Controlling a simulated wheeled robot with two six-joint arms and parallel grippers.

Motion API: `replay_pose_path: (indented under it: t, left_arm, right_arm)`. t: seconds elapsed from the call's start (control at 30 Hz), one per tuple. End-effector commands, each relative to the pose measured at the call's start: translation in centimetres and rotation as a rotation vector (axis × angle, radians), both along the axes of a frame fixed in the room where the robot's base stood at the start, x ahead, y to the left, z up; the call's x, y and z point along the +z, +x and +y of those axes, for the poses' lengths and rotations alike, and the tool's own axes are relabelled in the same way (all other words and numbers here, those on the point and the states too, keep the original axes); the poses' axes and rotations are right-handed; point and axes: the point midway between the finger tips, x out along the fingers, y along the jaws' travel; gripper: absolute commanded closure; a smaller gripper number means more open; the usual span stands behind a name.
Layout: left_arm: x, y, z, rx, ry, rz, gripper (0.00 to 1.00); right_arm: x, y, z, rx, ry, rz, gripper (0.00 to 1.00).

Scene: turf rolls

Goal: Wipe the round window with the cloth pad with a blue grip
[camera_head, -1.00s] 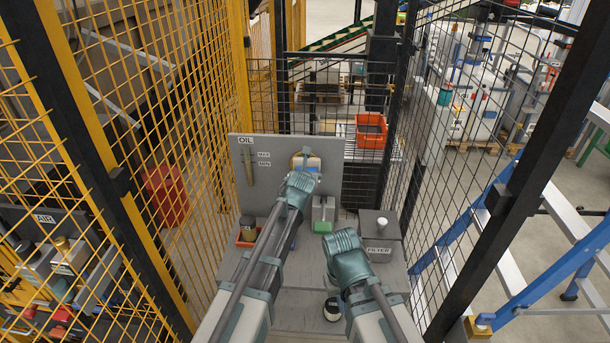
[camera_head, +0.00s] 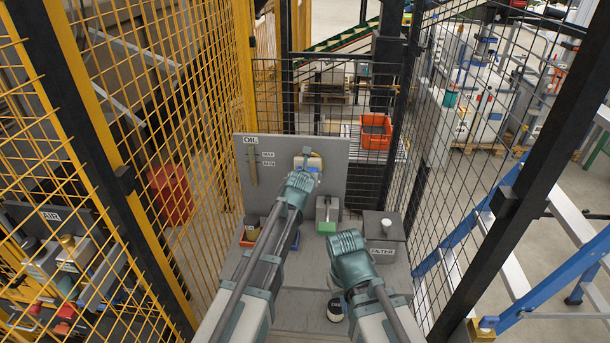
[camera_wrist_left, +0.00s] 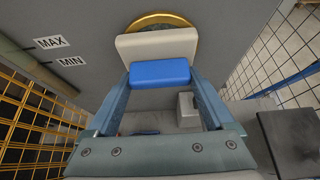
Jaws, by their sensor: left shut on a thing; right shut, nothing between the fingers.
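The cloth pad is a pale block (camera_wrist_left: 157,45) with a blue grip (camera_wrist_left: 160,73). My left gripper (camera_wrist_left: 160,82) is shut on the blue grip. The pad stands up against the grey OIL panel, in front of the round window (camera_wrist_left: 158,20). The window's brass rim shows above the pad; most of its face is hidden. Whether the pad touches the glass I cannot tell. In the head view the pad (camera_head: 313,162) shows just beyond my left wrist. My right gripper (camera_head: 348,255) is shut and empty over the lower right bench; its fingertips are mostly hidden.
A grey FILTER box (camera_head: 384,232) with a white knob stands at right on the bench. A green-based item (camera_head: 327,227) and a small orange tray (camera_head: 247,240) sit below the panel. A dark bottle (camera_head: 335,310) is beside my right arm. Mesh fences close both sides.

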Motion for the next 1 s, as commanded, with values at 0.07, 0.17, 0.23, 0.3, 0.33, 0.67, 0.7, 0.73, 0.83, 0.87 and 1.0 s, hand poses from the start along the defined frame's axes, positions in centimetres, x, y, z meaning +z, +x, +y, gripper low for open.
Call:
replay_pose_path:
  t: [0.07, 0.17, 0.23, 0.3, 0.33, 0.67, 0.7, 0.73, 0.83, 0.87, 1.0]
  left_arm:
    - [0.0, 0.1, -0.4, -0.001, 0.000, 0.000, 0.69]
    - [0.0, 0.1, -0.8, -0.001, 0.000, -0.001, 0.69]
    - [0.0, 0.1, -1.0, -0.001, 0.000, -0.001, 0.69]
    - [0.0, 0.1, -1.2, -0.001, 0.000, -0.001, 0.69]
    - [0.0, 0.1, -1.2, -0.001, 0.000, -0.001, 0.69]
    - [0.0, 0.1, -0.9, 0.000, 0.000, -0.001, 0.69]
    - [0.0, 0.1, -0.7, 0.001, 0.000, -0.001, 0.69]
    - [0.0, 0.1, -0.6, 0.001, 0.000, -0.001, 0.69]
    - [0.0, 0.1, -0.2, 0.001, 0.000, -0.001, 0.69]
    - [0.0, 0.1, -0.1, 0.001, 0.000, -0.001, 0.69]
    - [0.0, 0.0, 0.4, 0.001, 0.000, -0.001, 0.69]
  right_arm:
    - [0.0, 0.0, 0.0, 0.000, 0.000, 0.000, 1.00]
    - [0.0, 0.0, 0.0, 0.000, 0.000, 0.000, 1.00]
    - [0.0, 0.0, 0.0, 0.000, 0.000, 0.000, 1.00]
    - [0.0, 0.0, 0.0, 0.000, 0.000, 0.000, 1.00]
    - [0.0, 0.0, 0.0, 0.000, 0.000, 0.000, 1.00]
    - [0.0, 0.0, 0.0, 0.000, 0.000, 0.000, 1.00]
    - [0.0, 0.0, 0.0, 0.000, 0.000, 0.000, 1.00]
    - [0.0, 0.0, 0.0, 0.000, 0.000, 0.000, 1.00]
    - [0.0, 0.0, 0.0, 0.000, 0.000, 0.000, 1.00]
    - [0.0, 0.0, 0.0, 0.000, 0.000, 0.000, 1.00]
    - [0.0, 0.0, 0.0, 0.000, 0.000, 0.000, 1.00]
